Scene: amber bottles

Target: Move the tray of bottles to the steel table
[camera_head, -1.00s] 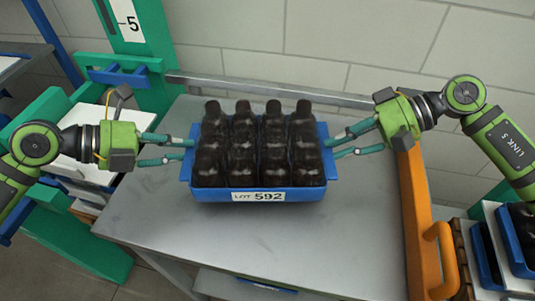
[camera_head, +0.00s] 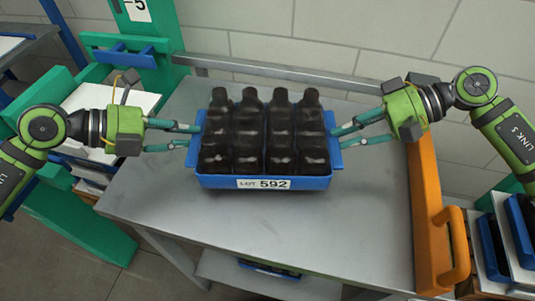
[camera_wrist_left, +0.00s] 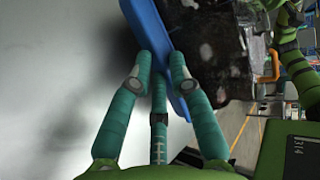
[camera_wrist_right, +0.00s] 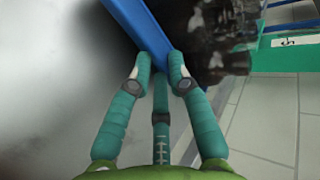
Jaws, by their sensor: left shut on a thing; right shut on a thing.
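The blue tray (camera_head: 212,182), labelled LOT 592, holds several dark bottles (camera_head: 265,130) upright in rows. It is over the grey steel table (camera_head: 250,225), level; I cannot tell whether its base touches the top. My left gripper (camera_head: 197,135) is shut on the tray's left side wall. My right gripper (camera_head: 335,138) is shut on its right side wall. The blue wall shows between the fingers in the left wrist view (camera_wrist_left: 150,25) and in the right wrist view (camera_wrist_right: 138,22). The tray's underside is hidden.
An orange rail with a handle (camera_head: 428,215) edges the table's right side. A grey rail (camera_head: 285,78) runs along the back, before a block wall. A green frame (camera_head: 150,45) stands at the left. Stacked blue trays (camera_head: 490,240) are at the lower right. The table's front is bare.

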